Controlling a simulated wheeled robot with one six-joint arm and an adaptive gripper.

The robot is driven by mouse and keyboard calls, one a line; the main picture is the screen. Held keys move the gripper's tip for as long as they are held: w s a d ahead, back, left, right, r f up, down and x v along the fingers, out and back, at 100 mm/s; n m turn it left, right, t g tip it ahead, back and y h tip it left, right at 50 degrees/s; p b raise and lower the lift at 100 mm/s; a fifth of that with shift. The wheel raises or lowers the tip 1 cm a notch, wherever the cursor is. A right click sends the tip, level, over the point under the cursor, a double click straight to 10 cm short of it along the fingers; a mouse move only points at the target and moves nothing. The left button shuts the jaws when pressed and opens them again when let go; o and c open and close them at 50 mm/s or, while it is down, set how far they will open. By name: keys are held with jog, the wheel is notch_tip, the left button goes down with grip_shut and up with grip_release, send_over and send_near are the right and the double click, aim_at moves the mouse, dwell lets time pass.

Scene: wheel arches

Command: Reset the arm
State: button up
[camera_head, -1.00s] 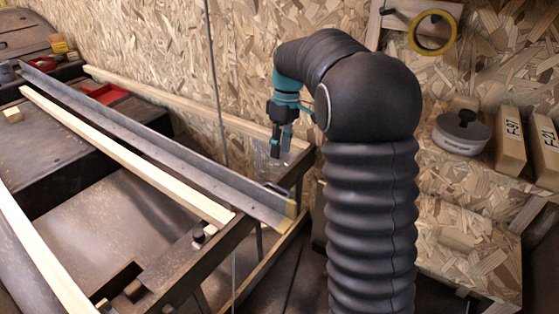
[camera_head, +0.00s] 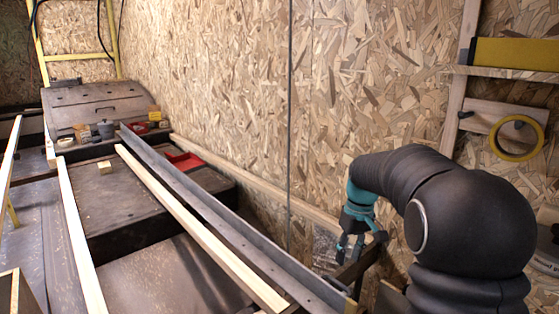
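My gripper (camera_head: 350,246) hangs at the end of my dark sleeved arm, pointing down, at the right of the head view. Its fingers look slightly apart and nothing shows between them. It is close to the right end of the bench, beside the end of the long grey metal angle bar (camera_head: 235,220). I cannot tell whether it touches anything there.
Pale wooden strips (camera_head: 195,225) lie along the bench left of the bar. A red tray (camera_head: 184,161), a small wood block (camera_head: 104,167) and a grey pot (camera_head: 106,129) stand farther back. A yellow tape roll (camera_head: 516,138) hangs on the chipboard wall at right.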

jog(key=s+a+r+m+t+p, duration=0.1)
jog(key=s+r+t, duration=0.1)
jog(key=s, duration=0.7)
jog(key=s+a+r+m+t+p, duration=0.1)
jog(key=s+r, duration=0.3)
jog(key=s, duration=0.6)
jog(key=s+a+r+m+t+h+p, duration=0.1)
jog(key=s+r+t+p, duration=0.1)
jog(key=s, duration=0.7)
jog(key=shift+s+r+m+t, duration=0.25)
jog(key=shift+r+m+t, duration=0.25)
jog(key=shift+r, duration=0.4)
